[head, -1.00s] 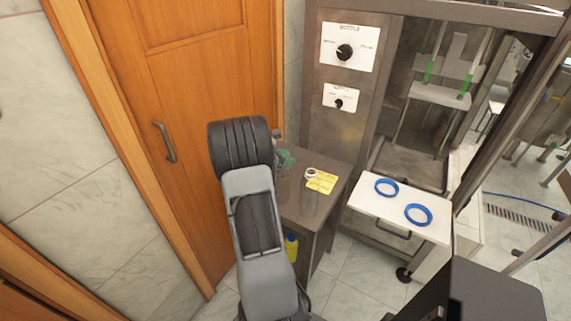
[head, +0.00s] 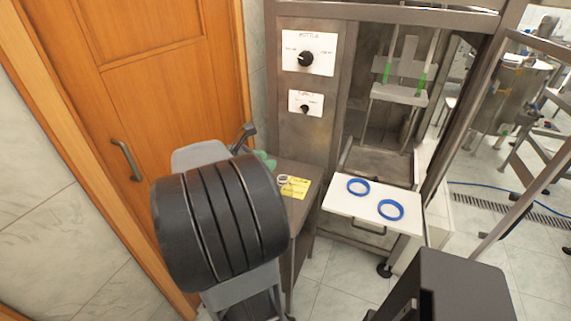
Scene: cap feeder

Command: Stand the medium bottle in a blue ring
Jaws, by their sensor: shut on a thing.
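Two blue rings lie on a white board in front of the machine: the left ring (head: 358,187) and the right ring (head: 391,210). Both look empty, and my arm is well to the left of them. My own arm fills the lower left of the head view. I cannot make out my gripper or its fingers, which seem to be hidden behind the arm. I cannot see the medium bottle. A small dark piece (head: 243,137) pokes out above the arm; I cannot tell what it is.
A metal cabinet (head: 300,213) right of my arm carries a yellow note (head: 295,188), a small white roll (head: 284,180) and something green (head: 265,160). The machine panel (head: 308,54) stands behind. A wooden door (head: 165,90) is close on the left. Floor shows before the board.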

